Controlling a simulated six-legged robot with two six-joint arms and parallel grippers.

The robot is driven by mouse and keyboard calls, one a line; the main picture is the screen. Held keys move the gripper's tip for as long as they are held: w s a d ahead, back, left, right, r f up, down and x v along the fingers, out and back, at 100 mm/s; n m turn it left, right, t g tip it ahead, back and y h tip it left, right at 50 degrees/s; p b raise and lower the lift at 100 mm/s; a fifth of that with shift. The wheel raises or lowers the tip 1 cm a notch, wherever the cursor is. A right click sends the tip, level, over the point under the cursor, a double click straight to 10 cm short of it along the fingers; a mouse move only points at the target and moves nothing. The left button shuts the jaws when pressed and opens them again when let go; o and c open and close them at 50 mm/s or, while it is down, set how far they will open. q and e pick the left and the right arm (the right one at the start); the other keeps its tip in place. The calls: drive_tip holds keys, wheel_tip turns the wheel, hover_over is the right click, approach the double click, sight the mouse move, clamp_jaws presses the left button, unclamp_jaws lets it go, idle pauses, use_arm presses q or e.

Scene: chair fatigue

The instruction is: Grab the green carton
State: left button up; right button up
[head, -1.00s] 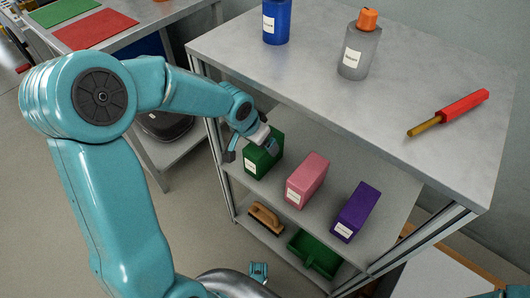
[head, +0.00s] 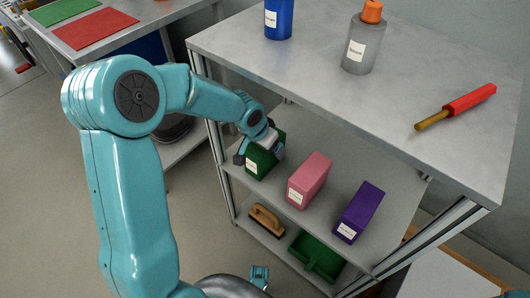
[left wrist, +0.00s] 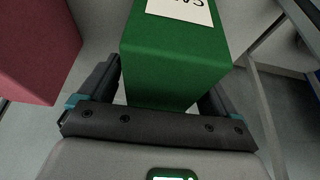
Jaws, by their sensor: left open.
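The green carton (head: 262,163) stands on the middle shelf, at the left end of a row of cartons, with a white label on its front. My left gripper (head: 260,152) reaches in from the left and is at the carton, partly covering its upper part. In the left wrist view the green carton (left wrist: 172,60) sits between the two open fingers of the left gripper (left wrist: 160,95). A gap shows on the left side; I cannot tell whether the right finger touches. My right gripper is not in view.
A pink carton (head: 310,180) and a purple carton (head: 360,211) stand to the right on the same shelf. The grey top shelf (head: 330,90) overhangs and bears a blue container, a grey bottle and a red-handled tool. A brush and green dustpan lie below.

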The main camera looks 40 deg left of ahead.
use_arm(q)
drive_tip(key=shift+f, duration=0.2)
idle(0.4)
drive_tip(key=c, duration=1.3)
